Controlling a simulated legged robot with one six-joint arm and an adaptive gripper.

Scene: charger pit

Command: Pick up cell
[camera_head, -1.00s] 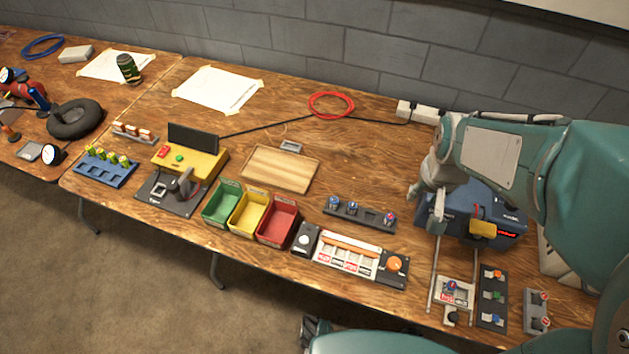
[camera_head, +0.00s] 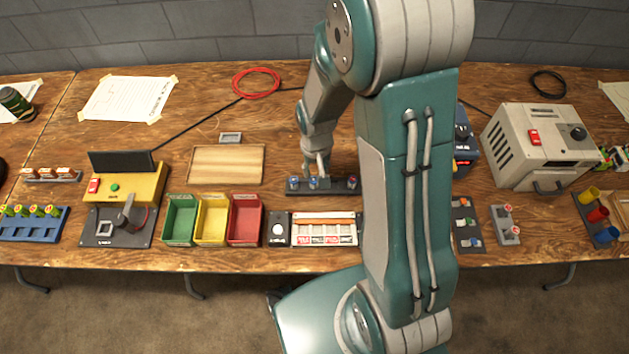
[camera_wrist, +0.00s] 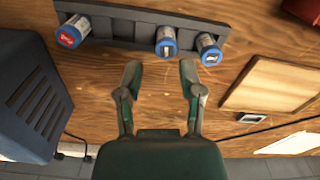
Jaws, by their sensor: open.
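A dark rack (camera_head: 333,189) lies along the middle of the table and holds three short cylindrical cells with blue rims. In the head view, two cells, the left cell (camera_head: 293,184) and the middle cell (camera_head: 313,184), stand close together; the right cell (camera_head: 352,183) stands apart. In the wrist view the order is reversed: one cell (camera_wrist: 72,31) has a red top, the middle cell (camera_wrist: 166,41) and the other cell (camera_wrist: 209,49) have dark-and-white tops. My gripper (camera_wrist: 160,76) is open and empty, its fingertips short of the middle cell in the picture. In the head view it is just behind the rack (camera_head: 317,166).
A wooden board (camera_head: 227,165) and red bin (camera_head: 246,220) lie left of the rack. A labelled panel (camera_head: 324,230) is in front of it. A blue box (camera_head: 465,140) stands right, partly hidden by my arm. Bare wood lies behind the rack.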

